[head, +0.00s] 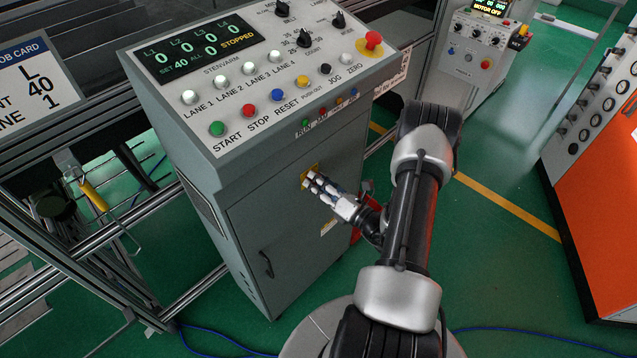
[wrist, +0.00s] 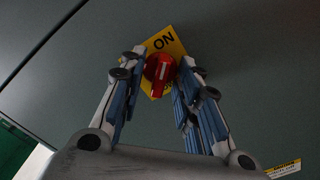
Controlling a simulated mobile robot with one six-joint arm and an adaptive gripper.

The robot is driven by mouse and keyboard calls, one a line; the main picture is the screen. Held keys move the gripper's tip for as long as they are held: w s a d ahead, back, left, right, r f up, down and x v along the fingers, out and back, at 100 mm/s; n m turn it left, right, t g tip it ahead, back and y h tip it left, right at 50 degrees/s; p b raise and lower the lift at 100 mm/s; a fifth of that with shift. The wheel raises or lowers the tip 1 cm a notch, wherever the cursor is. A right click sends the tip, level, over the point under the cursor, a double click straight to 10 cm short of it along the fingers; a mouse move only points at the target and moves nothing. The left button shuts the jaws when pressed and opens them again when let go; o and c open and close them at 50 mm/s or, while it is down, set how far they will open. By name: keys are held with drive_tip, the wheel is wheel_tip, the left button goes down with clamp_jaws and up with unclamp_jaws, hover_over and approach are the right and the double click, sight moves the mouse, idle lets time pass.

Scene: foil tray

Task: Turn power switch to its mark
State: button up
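The power switch is a red rotary knob (wrist: 159,68) on a yellow plate (wrist: 172,45) in the wrist view. "ON" is printed at the plate's upper part. A second word below is mostly hidden by the knob. A white line on the knob points down in the picture, away from "ON". My gripper (wrist: 162,64) is open, with one finger on each side of the knob. I cannot tell whether the fingers touch it. In the head view my gripper (head: 317,179) is at the yellow plate (head: 308,172) on the cabinet front, and it hides the knob.
The grey cabinet (head: 250,220) carries a sloped panel with buttons, dials and a red emergency stop (head: 373,40). A door handle (head: 266,264) is lower on its front. An orange machine (head: 600,200) stands at the right.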

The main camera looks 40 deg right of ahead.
drive_tip(key=s+d, duration=0.1)
drive_tip(key=s, duration=1.1)
idle(0.4)
